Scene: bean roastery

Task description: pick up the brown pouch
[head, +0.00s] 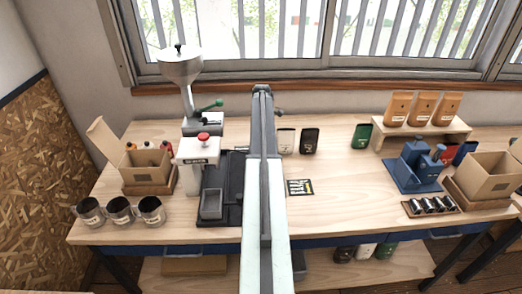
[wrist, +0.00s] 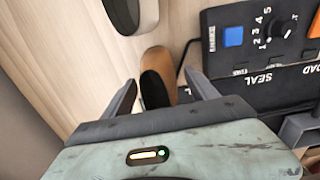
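In the wrist view a brown pouch (wrist: 176,66) with a dark face stands on the pale wood, beside the black sealer. My gripper (wrist: 159,78) is open, with one finger on each side of the pouch. The pouch appears between the fingertips, with a gap on both sides; I cannot tell how far below or beyond them it is. Its lower part is hidden by the gripper body. In the head view my arm covers this spot, so neither this pouch nor the fingertips show clearly there.
A white pouch (head: 286,140) and a black pouch (head: 309,141) stand right of my arm. A green pouch (head: 361,137) is farther right, near several orange-brown pouches on a wooden riser (head: 440,136). The sealer (wrist: 255,85) is close beside my right finger. A grinder (head: 182,75) stands left.

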